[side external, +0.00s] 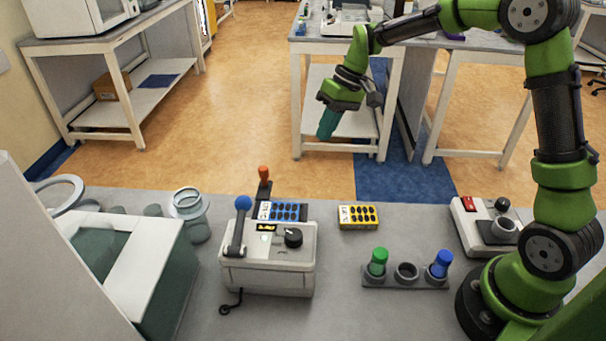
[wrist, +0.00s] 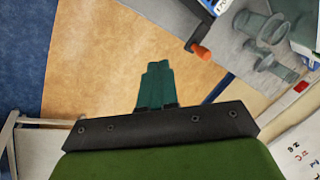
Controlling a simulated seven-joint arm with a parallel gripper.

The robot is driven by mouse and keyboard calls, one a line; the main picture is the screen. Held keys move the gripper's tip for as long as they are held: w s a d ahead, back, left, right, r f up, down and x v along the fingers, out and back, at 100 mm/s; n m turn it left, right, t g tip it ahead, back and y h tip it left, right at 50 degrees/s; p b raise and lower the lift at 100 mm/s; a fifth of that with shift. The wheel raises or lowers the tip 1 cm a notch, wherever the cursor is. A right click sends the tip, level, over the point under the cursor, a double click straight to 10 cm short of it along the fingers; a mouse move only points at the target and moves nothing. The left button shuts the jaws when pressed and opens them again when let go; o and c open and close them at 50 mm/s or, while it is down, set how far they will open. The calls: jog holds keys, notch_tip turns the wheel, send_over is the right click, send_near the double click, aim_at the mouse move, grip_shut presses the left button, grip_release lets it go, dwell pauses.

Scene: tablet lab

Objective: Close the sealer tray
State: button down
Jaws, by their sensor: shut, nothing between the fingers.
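The sealer (side external: 268,272) appears to be the grey box on the bench, with a blue-knobbed lever (side external: 238,230) and a black dial (side external: 293,238). A blue blister card (side external: 283,211) lies at its back edge, apparently on the tray, which is mostly hidden. An orange-tipped handle (side external: 264,174) stands up behind the card; it also shows in the wrist view (wrist: 201,52). My gripper (side external: 327,128) is shut and empty, pointing down in the air beyond the bench's far edge, right of and apart from the handle. Its teal fingers show together in the wrist view (wrist: 156,82).
A yellow blister pack (side external: 358,216) lies right of the sealer. A rack (side external: 405,277) holds green and blue-topped items. A device with a red switch (side external: 487,225) is at right. Clear jars (side external: 189,212) and a white-and-green box (side external: 140,255) stand left. The air around my gripper is free.

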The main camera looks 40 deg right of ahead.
aim_at(259, 211)
jog(key=w+f+n+y, duration=0.2)
jog(key=w+n+y, duration=0.1)
jog(key=w+n, duration=0.5)
jog(key=a+f, duration=0.8)
jog(key=a, duration=0.1)
jog(key=shift+a+m, duration=0.25)
jog(key=shift+m, duration=0.05)
jog(key=shift+s+f, duration=0.1)
jog(key=shift+s, duration=0.05)
jog(key=shift+g, duration=0.3)
jog(key=s+a, duration=0.8)
jog(key=shift+s+a, duration=0.3)
jog(key=shift+a, duration=0.05)
